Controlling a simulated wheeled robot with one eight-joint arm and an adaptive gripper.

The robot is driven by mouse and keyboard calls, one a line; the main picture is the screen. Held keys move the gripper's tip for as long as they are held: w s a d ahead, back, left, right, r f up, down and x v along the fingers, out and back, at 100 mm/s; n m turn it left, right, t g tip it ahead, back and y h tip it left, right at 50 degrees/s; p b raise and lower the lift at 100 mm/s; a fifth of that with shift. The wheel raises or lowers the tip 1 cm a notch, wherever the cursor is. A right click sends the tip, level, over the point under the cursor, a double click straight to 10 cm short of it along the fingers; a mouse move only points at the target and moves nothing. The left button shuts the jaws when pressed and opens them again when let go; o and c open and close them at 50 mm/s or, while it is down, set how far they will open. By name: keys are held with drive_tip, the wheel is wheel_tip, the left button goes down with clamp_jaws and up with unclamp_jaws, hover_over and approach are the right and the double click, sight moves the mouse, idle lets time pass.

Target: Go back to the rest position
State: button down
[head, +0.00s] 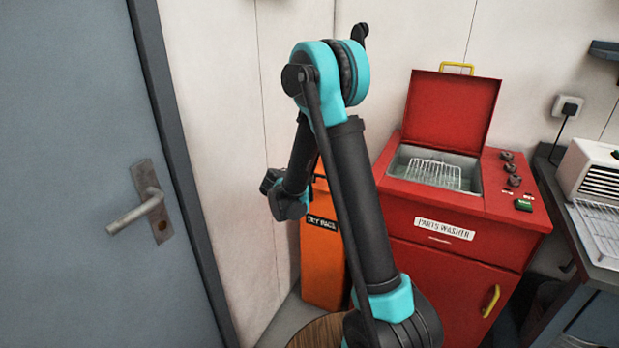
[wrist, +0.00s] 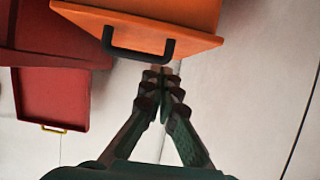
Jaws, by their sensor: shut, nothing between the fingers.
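My gripper (wrist: 161,76) is shut and empty in the wrist view, its two dark fingers meeting near the middle of the picture. Just past the fingertips is an orange bin (wrist: 190,14) with a black handle (wrist: 138,53). I cannot tell the gap between fingertips and bin. In the head view my arm is raised and folded in the middle, with its wrist end hanging in front of the orange bin (head: 323,262). The fingers cannot be made out there.
A red parts washer (head: 440,258) stands right of my arm, its lid (head: 450,110) open and a wire basket (head: 434,173) inside. A bench (head: 560,215) is at far right. A grey door (head: 80,120) with a lever handle (head: 135,213) is at left. A round wooden top (head: 318,333) is below.

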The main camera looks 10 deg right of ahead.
drive_tip(key=s+a+f, duration=0.2)
drive_tip(key=s+a, duration=0.1)
drive_tip(key=s, duration=0.2)
drive_tip(key=s+d+r+n+g+y, duration=0.1)
drive_tip(key=s+d+g, duration=0.1)
drive_tip(key=s+d, duration=0.4)
drive_tip(key=s+d+n+g+y, duration=0.1)
drive_tip(key=s+d+n+g, duration=0.15)
drive_tip(key=s, duration=0.55)
drive_tip(key=s+f+n+g+y, duration=0.2)
drive_tip(key=s+y, duration=0.3)
drive_tip(key=s, duration=1.3)
drive_tip(key=shift+s+n, duration=0.2)
drive_tip(key=shift+n, duration=0.45)
drive_tip(key=shift+f, duration=0.1)
